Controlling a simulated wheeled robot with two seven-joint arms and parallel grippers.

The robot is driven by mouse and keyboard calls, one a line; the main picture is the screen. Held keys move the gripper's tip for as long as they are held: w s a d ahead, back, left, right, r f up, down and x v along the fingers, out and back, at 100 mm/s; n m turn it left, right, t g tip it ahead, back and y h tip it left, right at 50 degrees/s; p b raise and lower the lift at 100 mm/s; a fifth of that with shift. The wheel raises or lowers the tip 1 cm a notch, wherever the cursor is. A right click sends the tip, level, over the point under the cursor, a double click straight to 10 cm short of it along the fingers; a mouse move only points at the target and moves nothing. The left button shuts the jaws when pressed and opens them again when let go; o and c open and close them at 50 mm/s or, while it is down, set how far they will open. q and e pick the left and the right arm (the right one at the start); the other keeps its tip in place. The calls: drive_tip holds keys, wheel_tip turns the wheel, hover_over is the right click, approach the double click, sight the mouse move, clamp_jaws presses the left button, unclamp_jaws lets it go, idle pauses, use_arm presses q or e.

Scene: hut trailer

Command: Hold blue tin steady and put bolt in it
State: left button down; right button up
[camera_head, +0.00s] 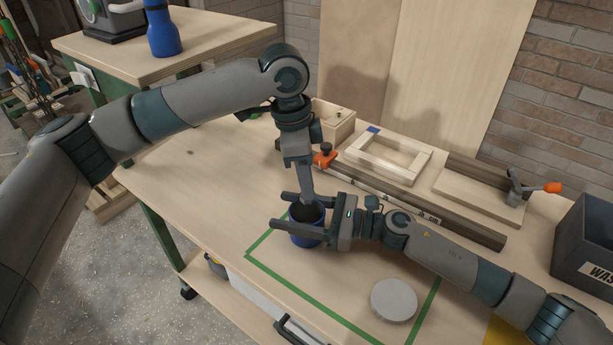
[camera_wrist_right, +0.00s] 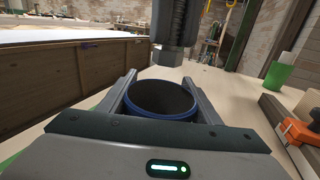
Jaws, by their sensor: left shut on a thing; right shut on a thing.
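The blue tin (camera_head: 306,239) stands upright on the bench at the green tape outline, its open mouth facing up. My right gripper (camera_head: 279,211) is shut on it, one finger on each side. In the right wrist view the tin (camera_wrist_right: 160,98) sits between the fingers, and its visible inside looks empty. My left gripper (camera_head: 306,199) points straight down over the tin's mouth and is shut on the bolt. The bolt (camera_wrist_right: 172,45) hangs upright in the right wrist view, hex head down, above the far rim. In the head view it is hard to make out against the dark opening.
A grey round disc (camera_head: 394,300) lies inside the tape outline (camera_head: 318,304). A long dark rail (camera_head: 425,205) with an orange clamp (camera_head: 325,158), a wooden frame (camera_head: 388,157) and a wooden box (camera_head: 332,121) stand behind. A dark bin (camera_head: 584,243) is at the right.

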sight(306, 213)
use_arm(q)
drive_tip(key=shift+f, duration=1.1)
drive_tip(key=shift+f, duration=0.2)
drive_tip(key=shift+f, duration=3.45)
drive_tip(key=c, duration=1.7)
unclamp_jaws()
drive_tip(key=shift+c, duration=0.2)
wheel_tip(306, 213, up, 12)
drive_tip(key=a, duration=0.1)
drive_tip(key=shift+a, duration=0.4)
